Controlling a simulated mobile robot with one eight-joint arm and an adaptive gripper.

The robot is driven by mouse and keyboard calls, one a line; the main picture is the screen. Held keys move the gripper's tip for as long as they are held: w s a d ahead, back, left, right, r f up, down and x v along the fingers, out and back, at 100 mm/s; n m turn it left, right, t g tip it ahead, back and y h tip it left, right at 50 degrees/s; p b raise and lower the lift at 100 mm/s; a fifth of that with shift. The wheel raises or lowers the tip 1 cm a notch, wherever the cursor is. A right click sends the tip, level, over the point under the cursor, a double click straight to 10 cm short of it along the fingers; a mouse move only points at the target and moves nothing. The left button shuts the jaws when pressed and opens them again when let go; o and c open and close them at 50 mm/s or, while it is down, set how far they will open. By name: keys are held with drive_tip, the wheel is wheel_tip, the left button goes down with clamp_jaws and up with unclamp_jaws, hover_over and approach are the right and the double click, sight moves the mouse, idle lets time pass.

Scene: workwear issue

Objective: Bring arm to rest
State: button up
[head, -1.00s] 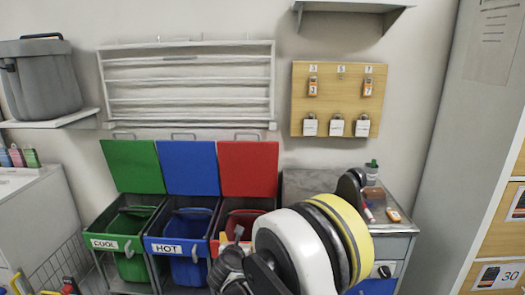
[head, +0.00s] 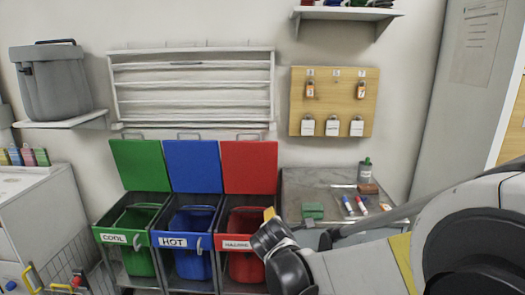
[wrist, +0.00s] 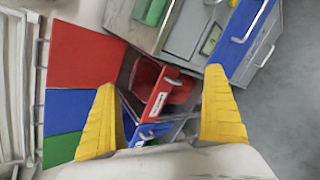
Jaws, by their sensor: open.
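My gripper shows in the wrist view (wrist: 165,125) with its two yellow fingers wide apart and nothing between them. In that view the red bin (wrist: 172,88) lies beyond the gap between the fingers. In the head view my arm reaches in from the lower right, and a yellow fingertip (head: 269,214) shows in front of the red bin (head: 246,222). The rest of the gripper is hidden behind my wrist in the head view.
A green bin (head: 138,262) and a blue bin (head: 190,262) stand left of the red one, lids raised. A wire cart (head: 65,265) stands at lower left.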

drive_tip(key=s+d+r+m+g, duration=0.1)
drive_tip(key=s+d+r+m, duration=0.3)
drive_tip(key=s+d+m, duration=0.25)
drive_tip(key=s+d+m+g+y, duration=0.1)
drive_tip(key=s+d+m, duration=0.2)
drive_tip(key=s+m, duration=0.5)
drive_tip(key=s+d+f+m+g+y, duration=0.1)
drive_tip(key=s+d+m+g, duration=0.1)
drive_tip(key=s+m, duration=0.7)
drive_tip(key=s+d, duration=0.1)
drive_tip(key=s, duration=0.7)
drive_tip(key=shift+d+f, duration=0.3)
drive_tip(key=shift+d, duration=0.05)
